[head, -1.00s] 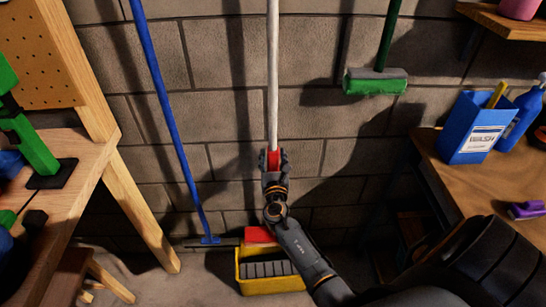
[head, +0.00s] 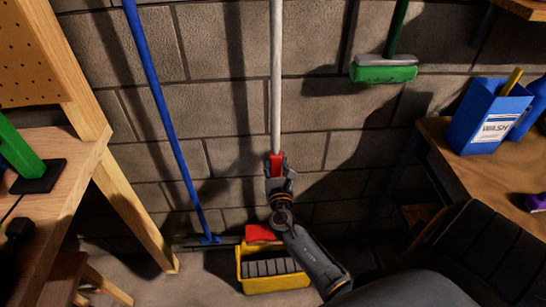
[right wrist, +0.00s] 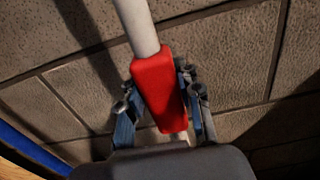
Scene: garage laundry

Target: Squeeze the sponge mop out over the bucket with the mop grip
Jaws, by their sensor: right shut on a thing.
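The sponge mop stands upright against the block wall, with a pale grey handle (head: 276,80) and a red mop grip (head: 276,162) low on it. My right gripper (head: 276,170) is shut on the mop grip. In the right wrist view the red grip (right wrist: 160,90) sits between the two fingers (right wrist: 160,100). A red block (head: 263,233), which looks like the mop's head, shows at the back rim of the yellow bucket (head: 275,284). My arm partly hides it, so I cannot tell whether it touches the bucket. My left gripper is out of view.
A blue pole (head: 165,115) leans on the wall to the left. A green brush (head: 384,72) hangs to the right. A wooden bench (head: 60,170) stands at left. A wooden worktop (head: 465,180) at right holds a blue WASH box (head: 490,115).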

